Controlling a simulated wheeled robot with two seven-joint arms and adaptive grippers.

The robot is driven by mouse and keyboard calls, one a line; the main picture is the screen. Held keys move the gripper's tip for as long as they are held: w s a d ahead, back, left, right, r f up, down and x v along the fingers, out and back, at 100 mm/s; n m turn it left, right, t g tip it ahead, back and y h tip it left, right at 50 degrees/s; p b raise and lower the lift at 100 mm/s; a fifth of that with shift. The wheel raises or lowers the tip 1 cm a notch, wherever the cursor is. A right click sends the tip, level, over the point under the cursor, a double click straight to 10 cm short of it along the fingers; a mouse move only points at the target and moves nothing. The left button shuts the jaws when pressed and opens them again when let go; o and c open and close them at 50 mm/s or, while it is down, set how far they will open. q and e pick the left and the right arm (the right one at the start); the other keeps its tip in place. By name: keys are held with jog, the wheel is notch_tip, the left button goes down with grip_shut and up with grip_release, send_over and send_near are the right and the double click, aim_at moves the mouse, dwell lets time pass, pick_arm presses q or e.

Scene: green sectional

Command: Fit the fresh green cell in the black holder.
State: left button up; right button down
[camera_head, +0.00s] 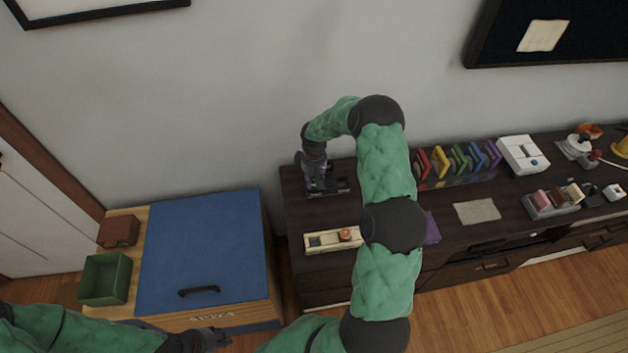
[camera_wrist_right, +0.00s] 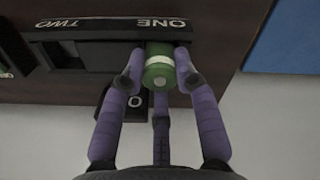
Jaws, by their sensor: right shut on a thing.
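The green cell (camera_wrist_right: 158,68), with a pale band, is between the fingers of my right gripper (camera_wrist_right: 158,80) in the right wrist view. That gripper is shut on it. The black holder (camera_wrist_right: 95,52) has a rim lettered ONE and TWO. The cell is at the ONE end; I cannot tell how far it sits inside the holder. In the head view my right gripper (camera_head: 316,182) is over the holder (camera_head: 340,186) at the dark cabinet's left end, and the cell is hidden there. My left gripper (camera_head: 212,338) is low by the blue-lidded box, its fingers too small to read.
On the dark cabinet (camera_head: 292,215) are a wooden tray (camera_head: 322,242), a row of coloured cases (camera_head: 440,162) and a grey cloth (camera_head: 477,211). A blue-lidded box (camera_head: 205,240) and a green bin (camera_head: 104,278) stand left. A green object (camera_wrist_right: 5,72) shows at the wrist view's left edge.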

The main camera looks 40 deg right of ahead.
jog(key=shift+f, duration=0.1)
jog(key=c, duration=0.9)
grip_release()
jog(key=shift+f, duration=0.1)
